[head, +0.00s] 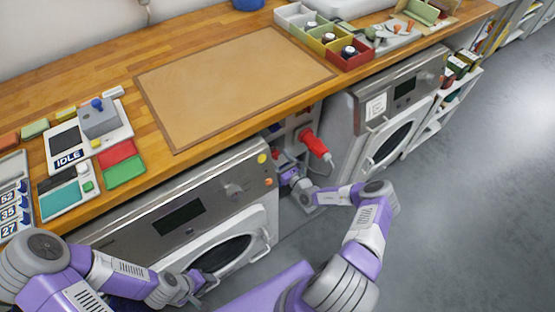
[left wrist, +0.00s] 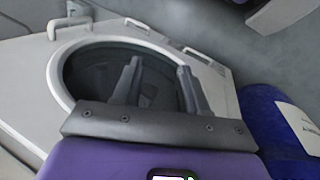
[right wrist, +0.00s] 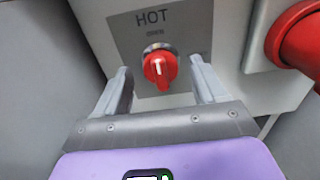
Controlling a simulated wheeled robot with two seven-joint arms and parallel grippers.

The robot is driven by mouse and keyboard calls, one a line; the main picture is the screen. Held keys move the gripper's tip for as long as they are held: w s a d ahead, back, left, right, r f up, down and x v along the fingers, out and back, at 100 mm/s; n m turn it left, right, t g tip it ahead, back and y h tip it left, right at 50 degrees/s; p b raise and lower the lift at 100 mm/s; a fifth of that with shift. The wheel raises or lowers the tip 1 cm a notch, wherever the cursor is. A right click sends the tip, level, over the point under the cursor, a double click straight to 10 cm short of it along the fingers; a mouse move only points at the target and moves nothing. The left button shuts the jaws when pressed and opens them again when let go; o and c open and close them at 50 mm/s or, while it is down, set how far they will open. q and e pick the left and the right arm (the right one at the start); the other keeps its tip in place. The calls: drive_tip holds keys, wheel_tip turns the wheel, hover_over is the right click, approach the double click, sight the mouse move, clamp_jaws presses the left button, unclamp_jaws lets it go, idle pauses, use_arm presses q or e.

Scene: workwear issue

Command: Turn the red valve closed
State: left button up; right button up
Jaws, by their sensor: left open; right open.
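The red valve (right wrist: 160,68) is a small round knob with a white pointer line, on a grey plate marked HOT (right wrist: 152,20) in the right wrist view. The pointer line stands about upright in that view. My right gripper (right wrist: 162,82) is open, its two fingers on either side of the knob and apart from it in the picture. In the head view my right gripper (head: 288,176) reaches into the gap between the two machines, and the knob cannot be made out there. My left gripper (left wrist: 158,75) is open and empty in front of a washer's round door (left wrist: 85,75).
A large red plug (head: 316,145) sticks out beside the valve panel, and it shows at the right in the right wrist view (right wrist: 300,40). Washing machines (head: 185,215) and (head: 395,110) flank the gap. The wooden counter (head: 120,75) runs above. Grey floor (head: 460,200) is open at right.

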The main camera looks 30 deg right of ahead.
drive_tip(key=shift+w, duration=0.55)
drive_tip(key=shift+c, duration=0.3)
drive_tip(key=c, duration=1)
drive_tip(key=shift+o, duration=0.2)
